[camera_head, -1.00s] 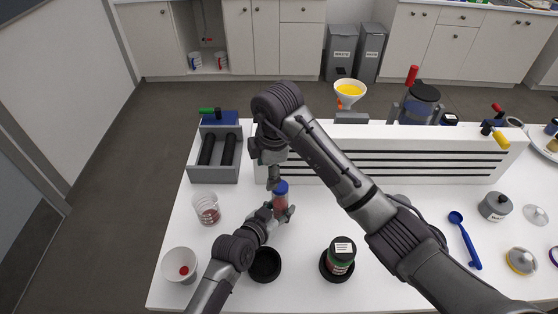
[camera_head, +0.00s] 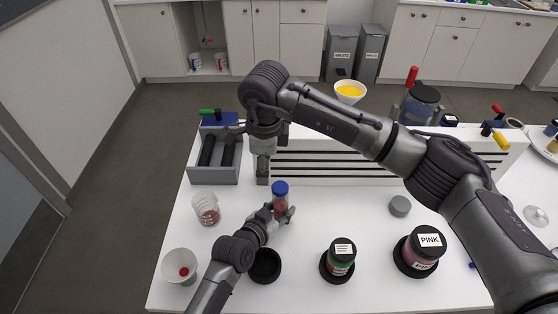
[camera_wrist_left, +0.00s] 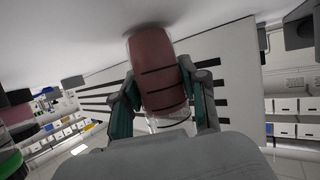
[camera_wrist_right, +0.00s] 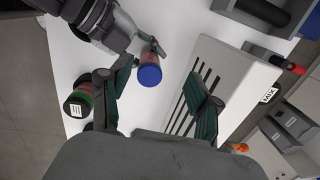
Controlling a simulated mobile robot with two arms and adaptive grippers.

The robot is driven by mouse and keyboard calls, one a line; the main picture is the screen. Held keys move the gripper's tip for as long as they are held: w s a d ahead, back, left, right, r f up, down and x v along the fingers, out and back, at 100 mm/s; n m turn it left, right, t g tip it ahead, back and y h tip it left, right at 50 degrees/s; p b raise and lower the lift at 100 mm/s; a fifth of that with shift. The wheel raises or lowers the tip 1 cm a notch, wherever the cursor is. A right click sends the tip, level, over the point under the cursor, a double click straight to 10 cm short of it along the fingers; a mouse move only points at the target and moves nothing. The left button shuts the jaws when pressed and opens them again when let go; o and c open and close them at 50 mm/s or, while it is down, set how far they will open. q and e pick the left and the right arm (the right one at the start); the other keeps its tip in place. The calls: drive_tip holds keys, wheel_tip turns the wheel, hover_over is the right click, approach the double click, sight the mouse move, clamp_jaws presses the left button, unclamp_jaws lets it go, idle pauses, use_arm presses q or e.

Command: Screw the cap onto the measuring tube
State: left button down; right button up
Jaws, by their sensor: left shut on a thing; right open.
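The measuring tube (camera_head: 280,204) holds reddish contents and stands upright over the table, with the blue cap (camera_head: 280,187) on its top end. How tightly the cap sits cannot be told. My left gripper (camera_head: 282,214) is shut around the tube; the left wrist view shows the tube (camera_wrist_left: 158,75) between its fingers. My right gripper (camera_head: 262,174) is open and empty, above and slightly left of the cap in the head view. In the right wrist view the cap (camera_wrist_right: 150,75) appears beyond and between the open fingers, apart from them.
A grey rack (camera_head: 214,174) and a white striped panel (camera_head: 390,165) stand behind. A clear cup (camera_head: 206,209), a white cup (camera_head: 180,265), a black dish (camera_head: 265,266), a green-banded jar (camera_head: 340,258) and a PINK jar (camera_head: 421,250) surround the left arm. Table between tube and panel is bare.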

sight(279, 187)
drive_tip(key=n, duration=0.2)
drive_tip(key=d+n, duration=0.1)
drive_tip(key=n, duration=0.4)
drive_tip(key=shift+d+r+n, duration=0.25)
drive_tip(key=shift+d+n, duration=0.05)
drive_tip(key=shift+d, duration=0.05)
drive_tip(key=n, duration=0.2)
drive_tip(key=d+n, duration=0.1)
drive_tip(key=n, duration=0.3)
drive_tip(key=shift+d+r+g+h, duration=0.1)
drive_tip(key=shift+d+g+h, duration=0.2)
drive_tip(key=shift+g+h, duration=0.1)
drive_tip(key=shift+f, duration=4)
